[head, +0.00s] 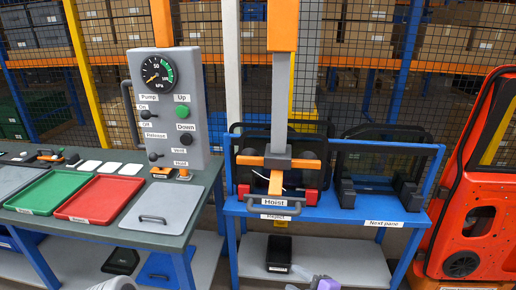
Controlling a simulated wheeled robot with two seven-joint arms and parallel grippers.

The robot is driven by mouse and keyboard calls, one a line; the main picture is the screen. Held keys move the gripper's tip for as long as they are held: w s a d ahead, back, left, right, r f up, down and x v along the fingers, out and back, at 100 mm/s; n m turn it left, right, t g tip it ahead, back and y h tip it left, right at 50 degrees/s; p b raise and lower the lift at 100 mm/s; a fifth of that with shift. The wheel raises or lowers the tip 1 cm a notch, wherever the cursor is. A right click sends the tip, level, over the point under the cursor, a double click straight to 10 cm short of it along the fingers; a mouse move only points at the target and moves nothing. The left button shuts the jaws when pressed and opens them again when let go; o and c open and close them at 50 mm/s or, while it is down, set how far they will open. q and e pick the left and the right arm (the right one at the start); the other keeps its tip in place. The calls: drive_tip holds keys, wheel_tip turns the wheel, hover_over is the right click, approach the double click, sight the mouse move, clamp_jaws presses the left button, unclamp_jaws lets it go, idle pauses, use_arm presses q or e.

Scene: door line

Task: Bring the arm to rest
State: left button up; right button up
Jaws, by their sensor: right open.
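My right gripper (318,281) shows at the bottom edge, low in front of the blue stand, partly cut off by the frame. It holds nothing that I can see, and its fingertips are hard to make out. At the bottom left only a pale piece of my left arm shows, and no left jaws are visible. The hoist (281,160) hangs from an orange and grey mast, with an orange cross frame and a grey handle labelled "Hoist". It is at the blue stand (335,210), in front of a black-framed panel.
A grey control box (171,105) with gauge, buttons and levers stands on the left bench (100,226). The bench carries green, red and grey trays. An orange door (485,190) stands at right. Mesh fencing is behind.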

drive_tip(key=s+f+m+g+h, duration=0.25)
drive_tip(key=f+m, duration=0.35)
drive_tip(key=f, duration=0.5)
drive_tip(key=s+f+m+g+h, duration=0.1)
drive_tip(key=s+f+m+g, duration=0.2)
drive_tip(key=f+m, duration=0.55)
drive_tip(key=s+f+m+g, duration=0.6)
drive_tip(key=s+f, duration=0.7)
drive_tip(key=f, duration=0.2)
drive_tip(key=shift+s+a+f+m, duration=0.15)
drive_tip(key=shift+s+a+m, duration=0.15)
drive_tip(key=shift+s+m, duration=0.1)
drive_tip(key=shift+h, duration=0.25)
drive_tip(key=shift+d, duration=0.15)
